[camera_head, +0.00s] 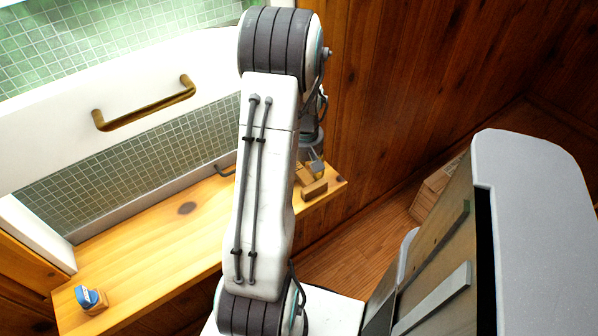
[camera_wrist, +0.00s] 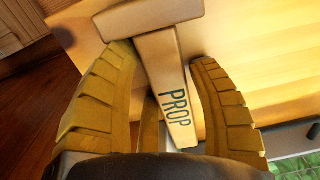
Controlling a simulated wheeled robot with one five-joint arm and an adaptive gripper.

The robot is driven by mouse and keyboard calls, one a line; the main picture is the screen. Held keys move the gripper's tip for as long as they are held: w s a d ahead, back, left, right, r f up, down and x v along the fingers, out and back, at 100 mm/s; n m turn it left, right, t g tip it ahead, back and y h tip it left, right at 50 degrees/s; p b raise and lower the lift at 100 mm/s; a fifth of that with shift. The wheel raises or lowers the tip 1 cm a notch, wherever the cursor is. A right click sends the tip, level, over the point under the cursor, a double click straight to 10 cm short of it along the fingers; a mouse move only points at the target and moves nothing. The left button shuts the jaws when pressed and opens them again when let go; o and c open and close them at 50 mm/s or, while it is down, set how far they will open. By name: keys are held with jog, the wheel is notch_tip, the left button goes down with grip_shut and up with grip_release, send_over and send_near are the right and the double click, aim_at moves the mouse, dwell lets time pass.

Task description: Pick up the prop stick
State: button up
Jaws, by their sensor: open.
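The prop stick (camera_wrist: 172,88) is a pale wooden T-shaped piece with "PROP" lettered on its stem. In the wrist view its crossbar is at the top and its stem runs down between the two ridged fingers of my gripper (camera_wrist: 162,56). The fingers are apart, one on each side of the stem; I cannot tell whether either touches it. In the head view, a wooden piece that looks like its crossbar (camera_head: 314,189) shows at the right end of the wooden ledge (camera_head: 150,235). My arm hides most of my gripper and the stick there.
A white-framed panel with a brass handle (camera_head: 145,104) tilts above the ledge. A small blue item on a wooden block (camera_head: 90,298) sits at the ledge's left end. A dark wood wall (camera_head: 420,60) stands behind. A wooden crate (camera_head: 432,192) is on the floor to the right.

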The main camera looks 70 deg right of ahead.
jog(key=c, duration=0.9)
jog(key=shift+r, duration=0.1)
jog(key=shift+s+a+r, duration=0.1)
jog(key=shift+s+r, duration=0.05)
jog(key=shift+r, duration=0.35)
notch_tip(320, 180, up, 6)
jog(key=shift+r+p, duration=0.2)
jog(key=shift+p, duration=0.4)
jog(key=s+a, duration=0.3)
jog(key=s, duration=0.2)
jog(key=s+a+b, duration=0.1)
jog(key=s+a, duration=0.3)
jog(key=s, duration=0.1)
jog(key=s+a, duration=0.4)
jog(key=s, duration=0.2)
jog(key=shift+a+f, duration=0.2)
jog(key=shift+f, duration=0.05)
